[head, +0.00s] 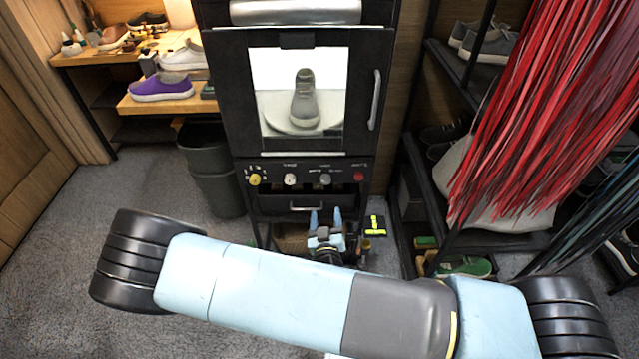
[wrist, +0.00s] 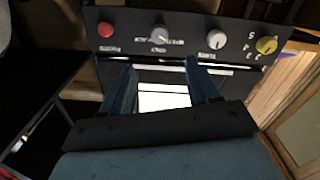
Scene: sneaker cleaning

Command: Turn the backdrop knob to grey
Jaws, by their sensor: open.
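A dark cabinet with a windowed booth carries a control panel (head: 300,172). In the head view a yellow knob (head: 254,179), a white knob (head: 290,179), a grey knob (head: 325,178) and a red button or knob (head: 359,176) run left to right. The wrist view shows them in reverse order: red (wrist: 105,29), grey (wrist: 160,32), white (wrist: 215,40), yellow (wrist: 266,45). The labels are too blurred to tell which is the backdrop knob. The backdrop (head: 268,68) behind the shoe looks white. My gripper (head: 326,214) is open and empty, below the panel; it also shows in the wrist view (wrist: 161,72).
A grey shoe (head: 305,98) stands on a round turntable in the booth. A drawer handle (head: 306,208) lies under the panel. A dark bin (head: 212,165) stands left. Shoe racks and hanging red strips (head: 540,100) are right. Carpet is clear at left.

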